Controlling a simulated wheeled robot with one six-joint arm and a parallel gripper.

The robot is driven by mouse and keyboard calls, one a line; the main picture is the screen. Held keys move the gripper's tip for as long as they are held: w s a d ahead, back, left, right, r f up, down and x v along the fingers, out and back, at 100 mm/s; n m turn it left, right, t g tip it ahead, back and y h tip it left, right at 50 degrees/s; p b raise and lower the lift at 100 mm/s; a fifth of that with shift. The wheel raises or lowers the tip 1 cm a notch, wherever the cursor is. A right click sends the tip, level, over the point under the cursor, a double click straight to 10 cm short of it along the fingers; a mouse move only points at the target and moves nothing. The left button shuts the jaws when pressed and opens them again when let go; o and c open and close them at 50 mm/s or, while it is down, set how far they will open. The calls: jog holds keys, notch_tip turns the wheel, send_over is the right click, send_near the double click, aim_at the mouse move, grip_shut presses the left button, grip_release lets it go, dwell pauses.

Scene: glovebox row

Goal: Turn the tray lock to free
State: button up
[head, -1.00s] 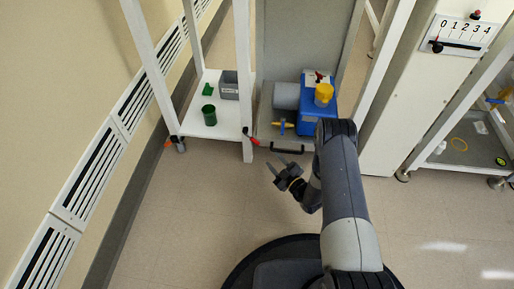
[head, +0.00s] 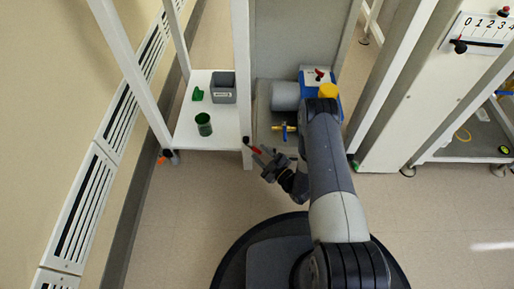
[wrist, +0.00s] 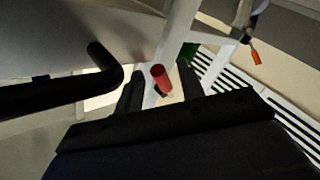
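The tray lock is a small red-handled lever (head: 256,150) at the white post, by the front left corner of the grey pump tray (head: 263,132). My gripper (head: 270,163) is close to it, in front of the tray. In the wrist view the red lever end (wrist: 160,76) shows between my two dark fingertips (wrist: 159,88), which are apart. I cannot tell whether either finger touches it. The tray's black bar handle (wrist: 65,96) runs in from the left of the wrist view. My arm covers part of the tray in the head view.
A blue pump (head: 312,76) with a yellow cap stands on the tray. The white shelf (head: 215,120) at left bears a green cup (head: 204,124) and a grey box (head: 223,88). An orange lever (wrist: 256,57) is on another leg. A panel with a slider (head: 482,42) is at right.

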jog(key=shift+c, duration=0.4)
grip_shut()
